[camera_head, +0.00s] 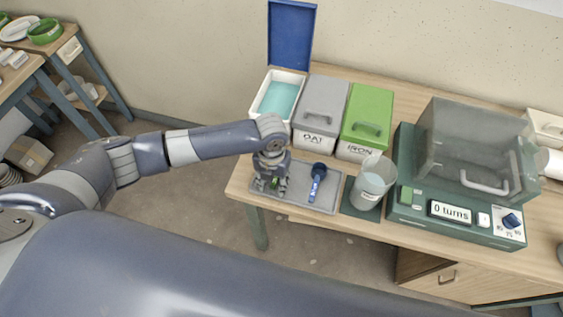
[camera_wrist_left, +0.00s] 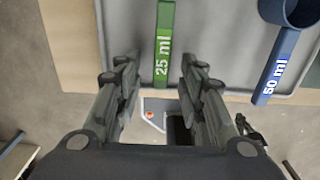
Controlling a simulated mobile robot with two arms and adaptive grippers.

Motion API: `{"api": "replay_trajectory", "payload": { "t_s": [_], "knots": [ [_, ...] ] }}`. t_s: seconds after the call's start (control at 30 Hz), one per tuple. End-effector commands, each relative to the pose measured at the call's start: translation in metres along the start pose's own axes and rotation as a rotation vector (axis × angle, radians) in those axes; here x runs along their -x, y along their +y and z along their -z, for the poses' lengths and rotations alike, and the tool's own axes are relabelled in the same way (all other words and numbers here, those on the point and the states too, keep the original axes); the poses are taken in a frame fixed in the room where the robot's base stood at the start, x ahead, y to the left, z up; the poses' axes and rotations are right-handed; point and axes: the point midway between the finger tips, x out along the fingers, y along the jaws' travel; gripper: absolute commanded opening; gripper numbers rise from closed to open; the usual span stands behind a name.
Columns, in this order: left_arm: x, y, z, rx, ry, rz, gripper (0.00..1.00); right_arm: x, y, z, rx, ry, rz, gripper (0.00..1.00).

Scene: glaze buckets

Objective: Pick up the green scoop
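The green scoop shows in the left wrist view as a green handle (camera_wrist_left: 165,45) marked "25 ml", lying on a grey tray (camera_wrist_left: 221,42); its bowl is out of that frame. In the head view only a bit of green (camera_head: 274,183) shows under my left gripper (camera_head: 269,188), which hides the rest. In the left wrist view my left gripper (camera_wrist_left: 160,72) is open, its two fingers apart on either side of the line of the handle's near end. I cannot tell whether they touch it. My right gripper is not in view.
A blue scoop (camera_head: 316,183) marked "50 ml" lies to the right on the tray. A clear jar (camera_head: 371,184) and a machine reading "0 turns" (camera_head: 450,212) stand further right. Behind the tray are a blue-lidded box (camera_head: 290,36), a grey bin (camera_head: 321,104) and a green bin (camera_head: 369,112).

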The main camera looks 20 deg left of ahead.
Motion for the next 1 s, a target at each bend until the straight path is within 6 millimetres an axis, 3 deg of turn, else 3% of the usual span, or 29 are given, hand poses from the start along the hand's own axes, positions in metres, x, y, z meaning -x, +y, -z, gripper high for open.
{"api": "replay_trajectory", "payload": {
  "t_s": [0.17,0.33,0.77,1.0],
  "knots": [
    [0.0,0.0,0.0,-0.001,0.0,0.0,0.37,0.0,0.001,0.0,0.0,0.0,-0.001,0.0],
    [0.0,0.0,0.0,-0.001,0.0,0.0,0.0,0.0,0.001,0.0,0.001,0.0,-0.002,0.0],
    [0.002,-0.001,-0.001,-0.001,-0.002,0.001,0.0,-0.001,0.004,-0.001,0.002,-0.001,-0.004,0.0],
    [0.02,-0.001,-0.001,-0.003,-0.004,0.002,0.0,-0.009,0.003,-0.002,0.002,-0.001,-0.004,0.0]
  ]
}}
